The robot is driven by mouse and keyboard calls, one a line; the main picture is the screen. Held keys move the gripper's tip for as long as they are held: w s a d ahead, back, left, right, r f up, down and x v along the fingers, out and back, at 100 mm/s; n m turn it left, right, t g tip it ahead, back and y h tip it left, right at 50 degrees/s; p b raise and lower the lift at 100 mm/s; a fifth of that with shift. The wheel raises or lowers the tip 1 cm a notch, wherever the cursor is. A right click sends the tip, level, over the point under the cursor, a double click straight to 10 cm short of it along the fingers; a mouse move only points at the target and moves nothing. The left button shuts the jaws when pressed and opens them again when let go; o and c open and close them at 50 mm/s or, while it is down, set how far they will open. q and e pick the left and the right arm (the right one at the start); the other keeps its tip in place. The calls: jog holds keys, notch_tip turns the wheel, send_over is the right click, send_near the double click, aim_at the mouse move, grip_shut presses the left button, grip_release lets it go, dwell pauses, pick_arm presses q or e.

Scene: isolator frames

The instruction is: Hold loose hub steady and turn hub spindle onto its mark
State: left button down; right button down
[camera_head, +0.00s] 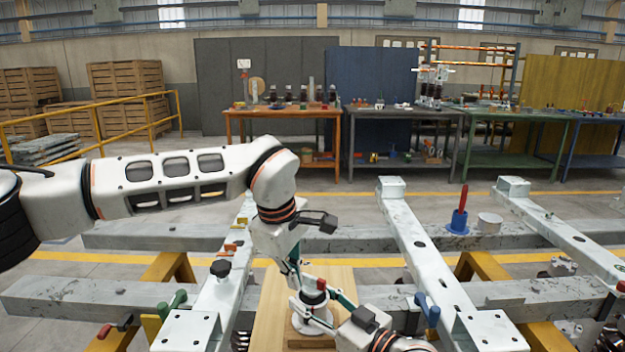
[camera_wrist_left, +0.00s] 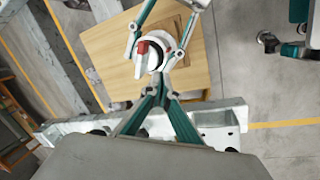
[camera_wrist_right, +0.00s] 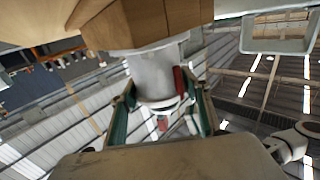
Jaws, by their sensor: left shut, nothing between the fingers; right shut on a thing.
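The hub (camera_head: 312,325) is a pale round body with a dark collar and a red part on top, standing on a wooden board (camera_head: 268,322). In the left wrist view the hub (camera_wrist_left: 152,55) shows from above with a red spindle piece (camera_wrist_left: 142,47) at its edge. My right gripper (camera_wrist_right: 160,95) is shut around the grey cylindrical body of the hub (camera_wrist_right: 155,72). My left gripper (camera_head: 300,285) comes down from above, shut and empty, its fingertips close beside the hub top. I cannot tell whether they touch it. The mark cannot be made out.
White crossbeams (camera_head: 425,255) on long grey rails (camera_head: 540,292) surround the board. A black knob (camera_head: 220,268) and green handle (camera_head: 172,304) lie left of the board. Workbenches stand far behind.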

pick_arm(q)
jog(key=v, duration=0.3)
jog(key=w+v, duration=0.1)
jog(key=v, duration=0.1)
jog(key=shift+d+r, duration=0.3)
jog(key=shift+r, duration=0.05)
pick_arm(e)
jog(key=c, duration=1)
grip_release()
